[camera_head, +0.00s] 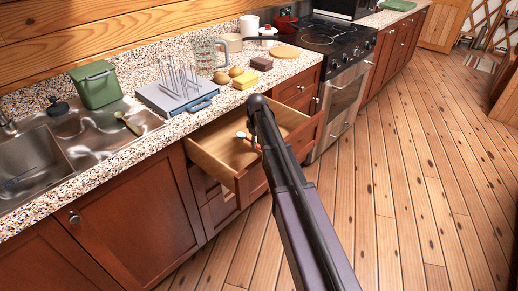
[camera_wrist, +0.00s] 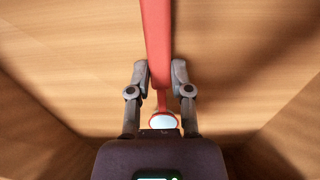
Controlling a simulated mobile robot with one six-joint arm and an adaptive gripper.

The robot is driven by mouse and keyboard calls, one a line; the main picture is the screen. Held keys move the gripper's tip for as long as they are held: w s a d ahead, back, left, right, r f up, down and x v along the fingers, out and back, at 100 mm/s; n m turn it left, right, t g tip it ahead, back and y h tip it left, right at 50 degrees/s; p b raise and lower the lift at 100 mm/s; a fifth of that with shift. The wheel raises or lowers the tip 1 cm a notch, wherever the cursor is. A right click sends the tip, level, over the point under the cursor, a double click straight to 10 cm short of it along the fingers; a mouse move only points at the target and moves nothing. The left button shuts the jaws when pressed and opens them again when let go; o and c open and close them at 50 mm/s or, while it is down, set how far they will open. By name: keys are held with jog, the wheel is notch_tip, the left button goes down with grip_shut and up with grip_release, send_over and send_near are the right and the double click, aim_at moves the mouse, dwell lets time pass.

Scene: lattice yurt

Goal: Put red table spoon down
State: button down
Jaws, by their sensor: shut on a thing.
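The red table spoon (camera_wrist: 156,40) runs down the middle of the wrist view, its long flat red handle passing between the two fingers of my gripper (camera_wrist: 160,74). The fingers are shut on it. A pale, shiny oval end (camera_wrist: 164,120) shows nearer the palm. Below the spoon are the wooden floor and walls of the open drawer (camera_wrist: 235,65). In the head view the drawer (camera_head: 215,153) is pulled out under the counter, and my arm partly covers it. A small pale and red piece, probably the spoon, shows there; whether it touches the drawer floor is unclear.
The sink (camera_head: 30,165) is at left, the stove (camera_head: 325,45) beyond the drawer. The floor (camera_head: 410,190) at right is clear.

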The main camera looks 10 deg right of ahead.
jog(key=shift+f+b, duration=0.55)
jog(key=shift+f, duration=0.3)
jog(key=shift+f, duration=0.15)
jog(key=c, duration=0.5)
grip_release()
jog(key=shift+c, duration=0.2)
jog(key=shift+r, duration=0.2)
notch_tip(320, 180, up, 12)
jog(key=p, duration=1.2)
